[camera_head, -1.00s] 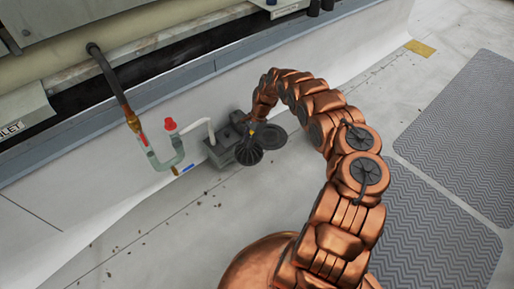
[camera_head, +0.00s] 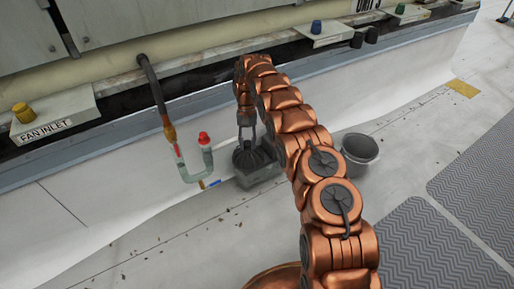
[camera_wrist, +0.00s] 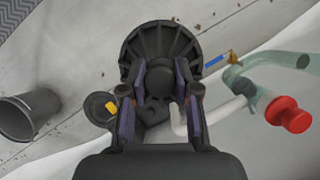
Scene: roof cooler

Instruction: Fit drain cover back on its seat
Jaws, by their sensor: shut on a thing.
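The drain cover is a dark, ribbed, domed piece (camera_head: 250,158). It also shows at the top of the wrist view (camera_wrist: 160,35), between and beyond my fingers. My gripper (camera_head: 247,132) points down and is shut on the cover; its fingers flank the cover's middle part in the wrist view (camera_wrist: 160,85). In the head view the cover appears over a grey block (camera_head: 262,177) at the foot of the white wall. The seat is hidden, and I cannot tell whether the cover touches anything below.
A clear pipe with a red cap (camera_head: 204,138) stands close left of the cover. A grey bucket (camera_head: 360,150) stands to the right, beyond my arm. Grey ridged mats (camera_head: 425,250) lie at the right. The floor in front is open, with scattered debris.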

